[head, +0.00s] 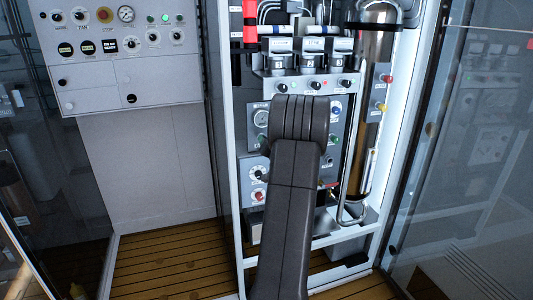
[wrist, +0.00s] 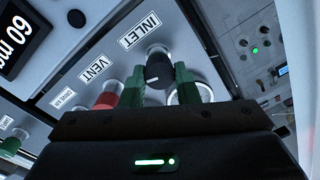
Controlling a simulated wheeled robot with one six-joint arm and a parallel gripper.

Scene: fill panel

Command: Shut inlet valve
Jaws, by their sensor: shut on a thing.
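The inlet valve knob (wrist: 158,66) is black with a white pointer mark and sits below the INLET label (wrist: 139,31) in the wrist view. My gripper (wrist: 159,83) has its two green fingers on either side of this knob and is shut on it. The pointer mark faces down toward the left. In the head view my dark arm stands in front of the panel and hides my gripper and the inlet knob.
In the wrist view a red knob (wrist: 105,100) by the VENT label is close to the left finger. A bright metal ring (wrist: 173,96) shows by the right finger. Glass (head: 468,140) stands right of the frame.

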